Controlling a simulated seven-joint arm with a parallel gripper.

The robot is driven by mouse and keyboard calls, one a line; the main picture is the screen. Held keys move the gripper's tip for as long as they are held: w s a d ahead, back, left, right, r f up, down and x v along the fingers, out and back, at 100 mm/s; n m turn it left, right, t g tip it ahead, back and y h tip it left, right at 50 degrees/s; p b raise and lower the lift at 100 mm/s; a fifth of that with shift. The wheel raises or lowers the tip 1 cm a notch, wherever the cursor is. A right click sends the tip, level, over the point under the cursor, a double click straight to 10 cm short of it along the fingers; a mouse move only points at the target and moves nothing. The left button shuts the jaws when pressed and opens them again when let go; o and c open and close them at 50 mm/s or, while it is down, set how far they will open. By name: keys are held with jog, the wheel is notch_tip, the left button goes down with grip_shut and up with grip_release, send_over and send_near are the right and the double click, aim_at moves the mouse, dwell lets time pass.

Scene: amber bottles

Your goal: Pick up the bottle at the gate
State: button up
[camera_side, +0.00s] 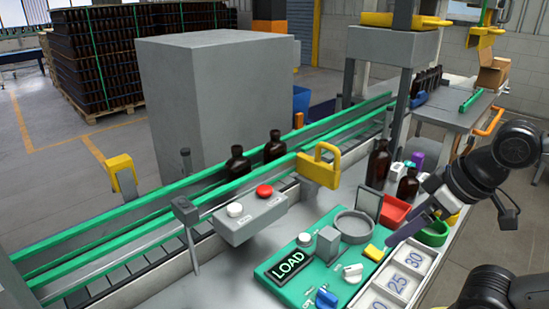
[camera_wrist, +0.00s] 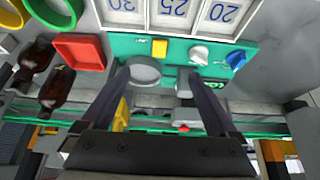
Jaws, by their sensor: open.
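Two amber bottles stand upright on the conveyor between green rails: a front one (camera_side: 237,163) and one farther along (camera_side: 274,148). The second is nearer a yellow bracket (camera_side: 319,166), which may be the gate. Two more amber bottles stand on the bench, a taller one (camera_side: 378,166) and a shorter one (camera_side: 408,186). Two bottles also show at the left of the wrist view, one (camera_wrist: 36,56) above the other (camera_wrist: 57,88). My gripper (camera_side: 398,236) is at the right above the bench, apart from all bottles. In the wrist view its fingers (camera_wrist: 154,76) are apart and empty.
A grey button box (camera_side: 250,218) stands beside the conveyor (camera_side: 110,232). Red (camera_side: 393,211) and green (camera_side: 435,236) trays are near my gripper. A grey cabinet (camera_side: 215,95) stands behind the conveyor.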

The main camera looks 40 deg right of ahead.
dwell(0.3)
jog(key=w+d+r+m+h, duration=0.1)
jog(key=w+r+m, duration=0.25)
jog(key=r, duration=0.35)
jog(key=w+d+r+m+h, duration=0.1)
jog(key=w+d+r+m, duration=0.15)
jog(key=r+m, duration=0.3)
jog(key=w+r+m+g+h, duration=0.1)
jog(key=w+r+m, duration=0.1)
jog(key=w+r, duration=0.3)
jog(key=w+r+m+g, duration=0.1)
jog(key=w+r+m, duration=0.1)
jog(key=w, duration=0.5)
jog(key=m+g+h, duration=0.1)
jog(key=m+g, duration=0.1)
send_over(273, 132)
jog(key=s+a, duration=0.1)
jog(key=s, duration=0.1)
notch_tip(273, 132, down, 7)
jog(key=shift+g, duration=0.3)
jog(key=f, duration=0.1)
jog(key=w+f, duration=0.1)
jog(key=f, duration=0.2)
jog(key=shift+w+a+f, duration=0.15)
jog(key=shift+a+f, duration=0.05)
jog(key=shift+a, duration=0.2)
jog(key=shift+x, duration=3.5)
jog(key=shift+d, duration=0.1)
grip_shut()
